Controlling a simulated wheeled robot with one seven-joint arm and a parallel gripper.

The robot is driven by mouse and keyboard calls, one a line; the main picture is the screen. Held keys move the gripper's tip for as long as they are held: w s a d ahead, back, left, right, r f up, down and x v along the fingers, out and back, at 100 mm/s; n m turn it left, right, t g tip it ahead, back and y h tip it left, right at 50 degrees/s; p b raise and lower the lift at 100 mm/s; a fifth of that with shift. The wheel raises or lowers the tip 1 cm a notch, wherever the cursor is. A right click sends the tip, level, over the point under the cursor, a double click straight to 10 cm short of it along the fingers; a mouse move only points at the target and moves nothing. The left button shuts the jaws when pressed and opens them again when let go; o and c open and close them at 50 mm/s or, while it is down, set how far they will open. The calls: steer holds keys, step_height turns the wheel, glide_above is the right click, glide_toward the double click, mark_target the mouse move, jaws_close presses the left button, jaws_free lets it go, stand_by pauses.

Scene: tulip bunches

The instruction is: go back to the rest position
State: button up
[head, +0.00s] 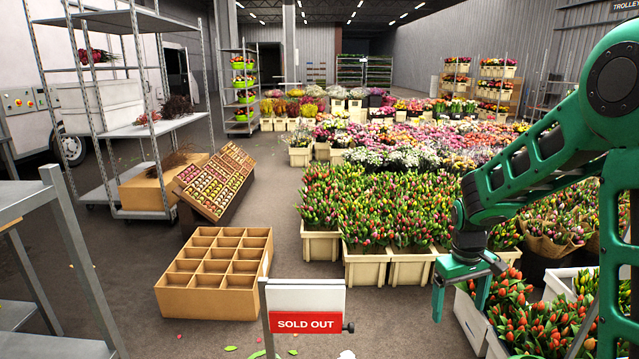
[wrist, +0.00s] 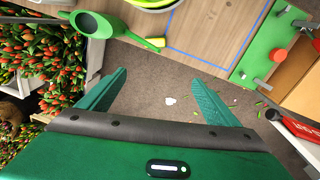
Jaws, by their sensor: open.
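My gripper (head: 460,298) hangs at the right of the head view, fingers pointing down, in front of the tulip crates. Tulips (wrist: 35,65) also show at the left of the wrist view.
An empty divided cardboard box (head: 205,305) sits on the floor. A sold-out sign (head: 305,322) stands at the front. The wrist view shows a green watering can (wrist: 90,24) and a wooden bench top (wrist: 200,30) with a blue outline. Metal shelves (head: 75,230) stand left.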

steer(key=s+a+r+m+t+y, duration=0.1)
steer(key=s+a+r+t, duration=0.1)
steer(key=s+r, duration=0.5)
steer(key=s+a+r+m+t, duration=0.1)
steer(key=s+a+r+t, duration=0.15)
steer(key=s+r, duration=0.4)
steer(key=s+d+f+m+g, duration=0.1)
steer(key=s+d+m+g, duration=0.1)
steer(key=s+d, duration=0.3)
steer(key=s+d+f+m+g, duration=0.1)
steer(key=s+d+m+g, duration=0.2)
steer(key=s, duration=0.9)
steer(key=d+m, duration=0.1)
steer(key=d, duration=0.2)
steer(key=shift+s+d+f+m, duration=0.15)
steer(key=shift+s+m, duration=0.15)
steer(key=shift+s, duration=0.05)
steer(key=shift+w+f, duration=0.25)
steer(key=shift+w, duration=0.4)
